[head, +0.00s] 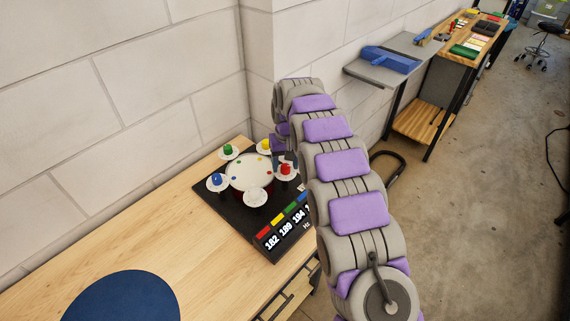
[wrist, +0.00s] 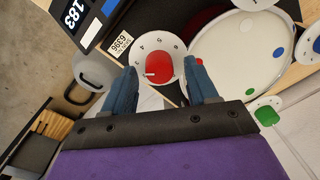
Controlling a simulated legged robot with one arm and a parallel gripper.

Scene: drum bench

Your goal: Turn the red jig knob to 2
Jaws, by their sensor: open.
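The red jig knob (wrist: 160,62) sits on a white dial (wrist: 149,45) in the wrist view. A white mark on the knob points left in that view; the dial's numerals are too small and turned to read surely. My gripper (wrist: 162,68) is open, with one blue finger on each side of the knob. I cannot tell whether the fingers touch it. In the head view the red knob (head: 285,168) stands at the right of the black board (head: 262,222), partly beside my arm. My gripper is mostly hidden there behind the arm.
A white drum head (head: 250,172) with coloured dots lies mid-board, ringed by green (head: 228,148), blue (head: 216,178) and yellow (head: 266,145) knobs. A numbered display (head: 286,232) is on the front edge. A dark blue disc (head: 122,298) lies on the wooden bench. A wall stands behind.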

